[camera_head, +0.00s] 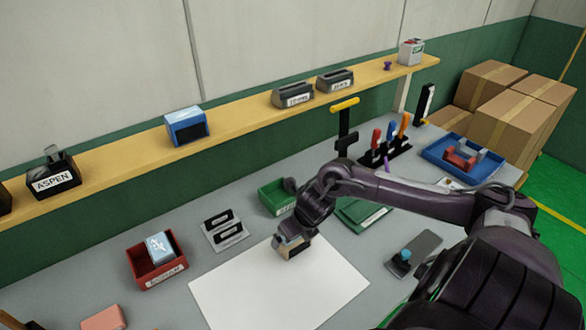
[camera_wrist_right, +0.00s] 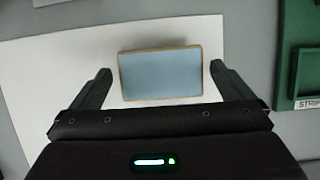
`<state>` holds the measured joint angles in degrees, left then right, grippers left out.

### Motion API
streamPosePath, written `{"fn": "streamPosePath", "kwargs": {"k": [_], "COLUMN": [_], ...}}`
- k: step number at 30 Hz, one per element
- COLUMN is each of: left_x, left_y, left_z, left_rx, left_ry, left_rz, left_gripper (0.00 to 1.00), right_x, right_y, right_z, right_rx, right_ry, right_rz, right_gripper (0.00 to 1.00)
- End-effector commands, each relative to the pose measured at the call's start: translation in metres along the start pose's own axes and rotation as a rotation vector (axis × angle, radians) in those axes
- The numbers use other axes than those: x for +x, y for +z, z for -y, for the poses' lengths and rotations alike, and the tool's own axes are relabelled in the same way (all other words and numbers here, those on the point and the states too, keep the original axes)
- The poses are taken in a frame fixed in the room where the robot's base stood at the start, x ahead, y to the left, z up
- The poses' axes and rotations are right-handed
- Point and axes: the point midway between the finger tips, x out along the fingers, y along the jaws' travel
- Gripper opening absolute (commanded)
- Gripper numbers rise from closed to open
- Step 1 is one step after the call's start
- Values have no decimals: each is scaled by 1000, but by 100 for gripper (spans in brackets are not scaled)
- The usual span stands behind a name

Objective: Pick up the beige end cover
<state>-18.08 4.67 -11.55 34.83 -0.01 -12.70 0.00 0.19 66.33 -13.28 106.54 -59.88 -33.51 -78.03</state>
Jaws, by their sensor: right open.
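The beige end cover (camera_wrist_right: 160,74) lies on a white sheet (camera_head: 255,300). In the right wrist view it is a rectangular piece with a thin tan rim around a pale blue-grey face. In the head view a tan side of it (camera_head: 296,252) shows beneath my right gripper (camera_head: 291,240). In the wrist view my right gripper's fingers (camera_wrist_right: 160,82) are open, one on each side of the cover, with a gap at both sides. My left gripper is not in view.
A red bin (camera_head: 157,262) holding a blue-white piece is at left. A grey rack (camera_head: 224,231) is between. The sheet's front part is clear.

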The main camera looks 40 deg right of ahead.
Motion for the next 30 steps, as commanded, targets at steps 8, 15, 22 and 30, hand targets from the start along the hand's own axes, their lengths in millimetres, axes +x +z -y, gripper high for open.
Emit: {"fn": "streamPosePath", "kwargs": {"k": [8, 15, 22, 30], "left_x": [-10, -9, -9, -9], "left_y": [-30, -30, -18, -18], "left_z": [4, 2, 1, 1], "left_rx": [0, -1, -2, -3], "left_ry": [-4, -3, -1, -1], "left_rz": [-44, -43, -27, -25], "left_gripper": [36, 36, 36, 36], "right_x": [31, 32, 32, 31], "right_y": [-1, -1, -1, 0], "right_z": [1, 1, 1, 1], "right_rx": [1, -1, -1, 0], "right_ry": [0, -1, -1, -1], "right_rz": [-1, -1, -1, 0], "right_gripper": [100, 97, 67, 56]}}
